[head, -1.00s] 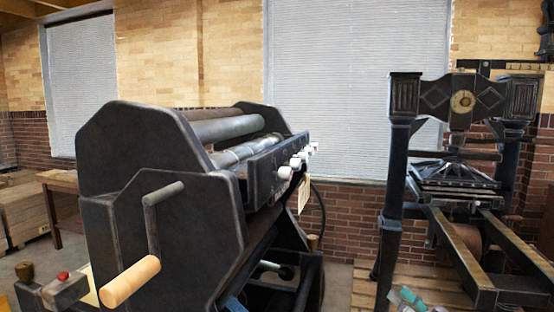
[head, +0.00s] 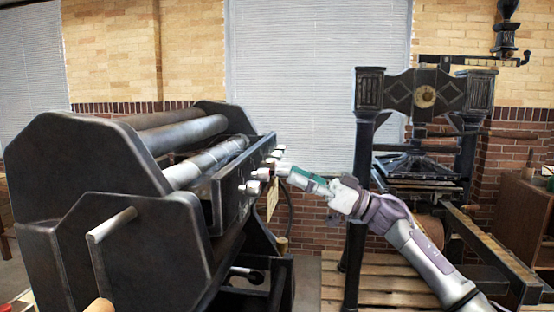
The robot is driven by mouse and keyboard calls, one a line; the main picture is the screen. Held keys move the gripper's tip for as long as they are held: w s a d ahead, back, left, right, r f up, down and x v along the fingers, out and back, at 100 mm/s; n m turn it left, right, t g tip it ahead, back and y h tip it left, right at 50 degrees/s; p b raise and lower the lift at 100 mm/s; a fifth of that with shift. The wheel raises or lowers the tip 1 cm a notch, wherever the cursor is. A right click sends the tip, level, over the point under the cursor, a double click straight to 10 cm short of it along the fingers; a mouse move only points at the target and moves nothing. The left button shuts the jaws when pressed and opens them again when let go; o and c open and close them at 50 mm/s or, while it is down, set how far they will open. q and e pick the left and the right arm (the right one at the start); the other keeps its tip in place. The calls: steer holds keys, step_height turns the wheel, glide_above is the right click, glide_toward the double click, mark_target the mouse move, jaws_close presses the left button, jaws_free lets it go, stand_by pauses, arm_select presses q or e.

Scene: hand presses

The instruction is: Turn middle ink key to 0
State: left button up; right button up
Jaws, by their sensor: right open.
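A row of several small white ink keys (head: 253,187) lines the front of the dark ink rail (head: 228,193) on the press at the left. My right gripper (head: 284,170) reaches in from the lower right, its fingers pointing left at the keys around the middle of the row. It is open, and its fingertips overlap the keys in the picture, so I cannot tell whether they touch one. The marks and pointer settings of the keys are too small to read. My left gripper is not in view.
The press (head: 85,190) has long rollers (head: 185,135) and a side crank (head: 108,226). A black hand press (head: 425,95) stands at the right on a wooden pallet (head: 330,285). A brown cabinet (head: 520,220) is at the far right.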

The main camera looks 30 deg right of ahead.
mark_target(268, 164)
steer(key=p+x, duration=0.1)
steer(key=x, duration=0.4)
steer(key=shift+w, duration=0.1)
jaws_close()
